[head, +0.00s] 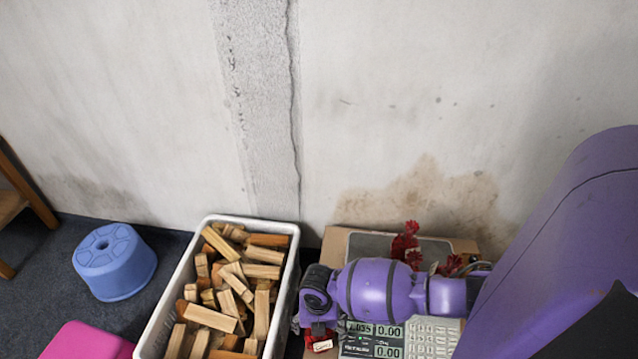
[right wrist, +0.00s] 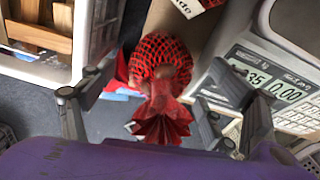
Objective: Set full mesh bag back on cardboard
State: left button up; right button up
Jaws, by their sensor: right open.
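A full red mesh bag (right wrist: 160,58) with a gathered, fanned red top shows in the right wrist view. It sits at the edge of the cardboard (right wrist: 168,20), beside the scale. My right gripper (right wrist: 150,88) is open, its fingers on either side of the bag and apart from its body. In the head view the right gripper (head: 318,322) points down between crate and scale, and mostly hides the bag; a bit of red with a white label (head: 322,345) shows beneath. The cardboard (head: 334,246) also shows behind my arm. My left gripper is out of view.
The scale (head: 432,335) stands right of the gripper, its display lit. More red mesh tops (head: 407,245) stick up behind my arm. A white crate (head: 290,262) of wood blocks is close on the left. A blue stool (head: 114,262) and pink object (head: 86,342) stand farther left.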

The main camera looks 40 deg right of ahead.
notch_tip(320, 180, up, 10)
jog(key=shift+f+p, duration=0.2)
jog(key=shift+p, duration=0.85)
jog(key=shift+r, duration=0.25)
